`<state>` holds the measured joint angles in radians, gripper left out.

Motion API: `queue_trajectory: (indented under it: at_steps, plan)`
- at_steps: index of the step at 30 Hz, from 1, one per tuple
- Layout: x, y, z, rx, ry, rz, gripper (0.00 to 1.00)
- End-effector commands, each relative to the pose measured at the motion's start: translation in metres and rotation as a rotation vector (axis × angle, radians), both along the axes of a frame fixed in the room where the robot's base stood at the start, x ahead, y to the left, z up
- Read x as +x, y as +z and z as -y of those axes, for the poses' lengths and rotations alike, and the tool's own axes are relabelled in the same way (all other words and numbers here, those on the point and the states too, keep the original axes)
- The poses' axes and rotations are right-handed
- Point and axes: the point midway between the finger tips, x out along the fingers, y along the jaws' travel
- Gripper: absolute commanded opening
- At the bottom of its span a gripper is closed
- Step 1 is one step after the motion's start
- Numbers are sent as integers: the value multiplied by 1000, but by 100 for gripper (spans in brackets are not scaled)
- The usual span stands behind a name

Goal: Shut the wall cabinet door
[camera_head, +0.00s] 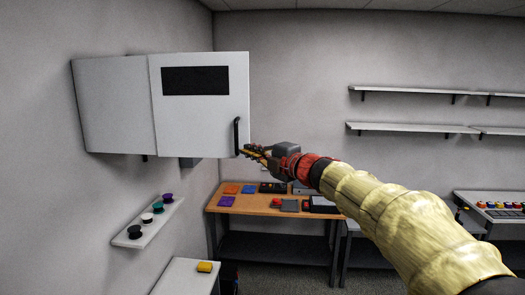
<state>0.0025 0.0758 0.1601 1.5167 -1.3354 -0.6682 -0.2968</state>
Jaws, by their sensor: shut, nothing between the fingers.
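The wall cabinet (113,105) is a light grey box fixed high on the left wall. Its white door (197,130) has a dark rectangular panel and a black bar handle (237,136) near its right edge. The door stands open, sticking out to the right of the cabinet, with its handle side farthest from the wall. The cabinet's inside is hidden. My gripper (247,152) is shut and empty at the door's lower right edge, just right of the handle's lower end. I cannot tell whether it touches the door or handle.
A small shelf (130,238) with several spools is on the left wall below the cabinet. A wooden-topped bench (248,208) with several items stands at the back. A white surface (180,280) with a yellow item is at the lower left. Wall shelves (420,91) hang at the right.

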Motion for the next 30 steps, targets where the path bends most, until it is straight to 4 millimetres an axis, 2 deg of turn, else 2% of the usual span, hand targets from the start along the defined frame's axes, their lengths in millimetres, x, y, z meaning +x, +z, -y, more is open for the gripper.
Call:
queue_trajectory:
  at_steps: [2, 6, 10, 30]
  plan:
    - [13, 0, -11, 0, 2, -3, 0]
    - [32, 1, -5, 0, -1, -1, 0]
    - [43, 1, -3, 0, -1, -1, 0]
    - [55, 0, 1, 0, -3, -2, 0]
